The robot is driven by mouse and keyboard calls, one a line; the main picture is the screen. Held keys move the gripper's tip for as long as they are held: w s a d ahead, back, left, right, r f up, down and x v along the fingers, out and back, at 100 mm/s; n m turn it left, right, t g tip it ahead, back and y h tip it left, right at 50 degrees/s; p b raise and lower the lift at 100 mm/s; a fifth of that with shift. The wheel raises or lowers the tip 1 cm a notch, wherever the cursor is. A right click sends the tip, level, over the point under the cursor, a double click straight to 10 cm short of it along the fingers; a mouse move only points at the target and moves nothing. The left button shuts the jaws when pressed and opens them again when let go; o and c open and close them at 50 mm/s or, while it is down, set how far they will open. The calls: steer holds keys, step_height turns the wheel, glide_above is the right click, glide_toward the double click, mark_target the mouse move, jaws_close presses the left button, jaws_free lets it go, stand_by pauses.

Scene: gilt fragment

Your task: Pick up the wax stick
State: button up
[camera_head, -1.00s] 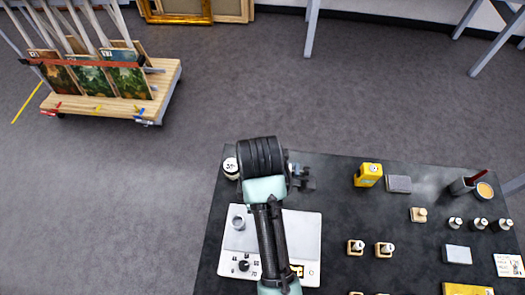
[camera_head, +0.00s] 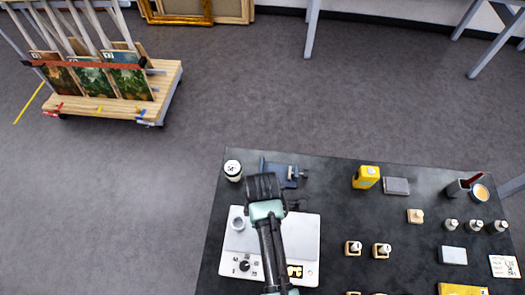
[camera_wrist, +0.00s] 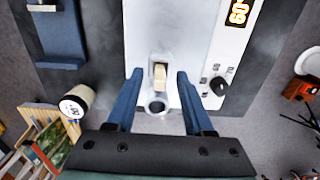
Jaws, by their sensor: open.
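The wax stick (camera_wrist: 160,76) is a small cream block, in the wrist view between my two blue fingers. It lies at the mouth of a round grey metal cup (camera_wrist: 157,106); I cannot tell whether it leans on the cup or stands in it. The cup also shows on the left of the white plate in the head view (camera_head: 238,223). My gripper (camera_wrist: 158,78) is open, with one finger on each side of the stick and a gap on both sides. In the head view my arm hides the fingers, and I cannot make out the stick.
The white plate (camera_head: 301,242) has a black dial (camera_wrist: 220,86). A yellow box (camera_head: 366,177), a grey block (camera_head: 396,186) and several stamps are farther right.

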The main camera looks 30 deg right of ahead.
jaws_close()
steer(key=shift+r, duration=0.15)
stand_by(0.4)
